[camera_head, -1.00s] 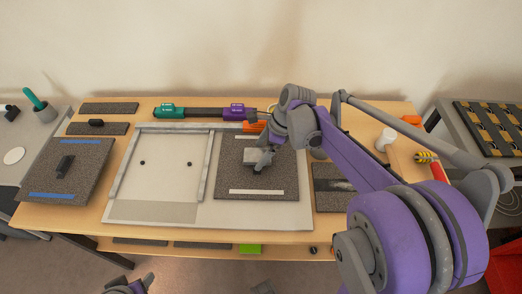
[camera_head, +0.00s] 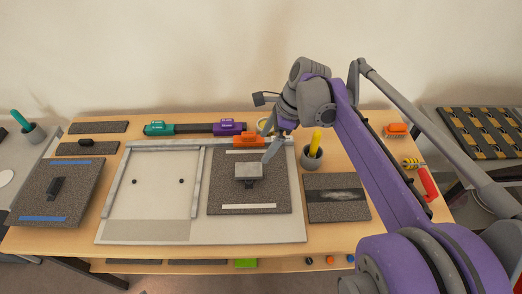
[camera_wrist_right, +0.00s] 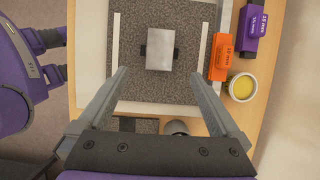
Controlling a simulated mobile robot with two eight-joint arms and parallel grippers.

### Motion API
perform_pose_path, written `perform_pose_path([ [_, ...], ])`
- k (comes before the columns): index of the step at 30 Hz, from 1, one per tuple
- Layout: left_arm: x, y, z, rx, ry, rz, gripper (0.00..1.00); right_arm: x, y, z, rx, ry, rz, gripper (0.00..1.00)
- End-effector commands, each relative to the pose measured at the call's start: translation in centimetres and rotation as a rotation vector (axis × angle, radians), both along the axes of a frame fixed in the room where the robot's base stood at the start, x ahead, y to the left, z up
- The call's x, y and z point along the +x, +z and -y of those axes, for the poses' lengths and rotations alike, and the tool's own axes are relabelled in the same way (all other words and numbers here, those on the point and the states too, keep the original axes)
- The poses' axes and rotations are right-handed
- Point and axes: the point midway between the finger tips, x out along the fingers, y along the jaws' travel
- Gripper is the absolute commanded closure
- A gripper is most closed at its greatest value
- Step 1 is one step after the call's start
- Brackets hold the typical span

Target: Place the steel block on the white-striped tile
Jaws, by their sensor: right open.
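The steel block (camera_head: 249,170) is a grey rectangular block lying on the dark speckled tile with two white stripes (camera_head: 225,191). In the right wrist view the block (camera_wrist_right: 160,50) sits near the tile's middle, between the white stripes, with small dark parts showing at both sides. My right gripper (camera_head: 272,150) is up and to the right of the block in the head view. In the right wrist view its fingers (camera_wrist_right: 158,75) are spread wide, with nothing between the tips, and the block is beyond them. My left gripper is not in view.
A blue-striped tile (camera_head: 88,187) lies at the left. An empty pale frame (camera_head: 108,193) is beside the white-striped tile. Orange (camera_head: 234,141), purple (camera_head: 230,128) and teal (camera_head: 158,129) pieces lie behind. A cup with a yellow item (camera_head: 312,156) stands right of the tile.

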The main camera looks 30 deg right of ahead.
Motion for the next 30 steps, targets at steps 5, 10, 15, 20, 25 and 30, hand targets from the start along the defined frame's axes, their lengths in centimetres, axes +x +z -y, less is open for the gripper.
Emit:
perform_pose_path([
  [5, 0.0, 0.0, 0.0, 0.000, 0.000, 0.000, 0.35, -1.4, -0.3, -1.7, -0.071, 0.157, 0.051, 0.01],
  [10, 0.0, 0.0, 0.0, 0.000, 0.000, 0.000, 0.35, -5.8, -3.6, -6.3, -0.313, 0.698, 0.216, 0.01],
  [15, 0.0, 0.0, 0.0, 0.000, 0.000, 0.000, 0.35, -10.7, -7.6, -9.7, -0.595, 1.341, 0.377, 0.01],
  [20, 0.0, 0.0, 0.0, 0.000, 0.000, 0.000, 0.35, -13.6, -10.4, -11.2, -0.791, 1.776, 0.465, 0.01],
  [25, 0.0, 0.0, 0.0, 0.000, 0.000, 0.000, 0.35, -14.7, -11.5, -11.7, -0.878, 1.964, 0.492, 0.01],
  [30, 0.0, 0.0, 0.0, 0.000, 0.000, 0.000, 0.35, -14.7, -11.5, -11.7, -0.884, 1.978, 0.493, 0.01],
])
